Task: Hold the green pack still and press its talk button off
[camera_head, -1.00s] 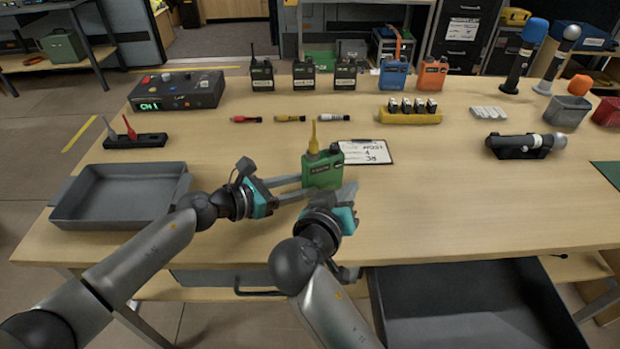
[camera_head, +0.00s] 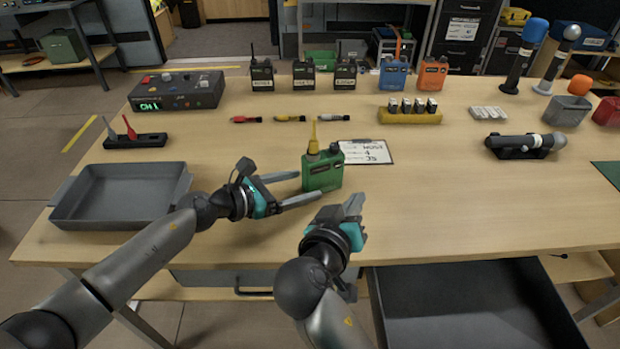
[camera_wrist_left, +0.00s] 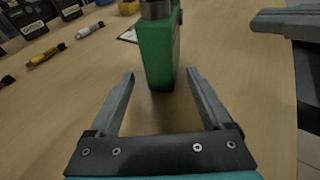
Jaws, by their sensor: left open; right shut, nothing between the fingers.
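The green pack (camera_head: 322,171) stands upright on the table with a yellow antenna on top. In the left wrist view its narrow green side (camera_wrist_left: 158,50) is just beyond my fingertips. My left gripper (camera_head: 312,186) is open and empty to the left of the pack, its fingers pointing at it. It also shows open in the left wrist view (camera_wrist_left: 160,78). My right gripper (camera_head: 356,203) is shut and empty, in front of the pack and to its right, apart from it. Its fingers also show at the upper right of the left wrist view (camera_wrist_left: 285,20). I cannot make out the talk button.
A clipboard (camera_head: 375,153) lies behind the pack. A grey tray (camera_head: 70,212) is at the left, and a control box (camera_head: 205,90) behind it. Radios, including an orange pack (camera_head: 432,75), line the back.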

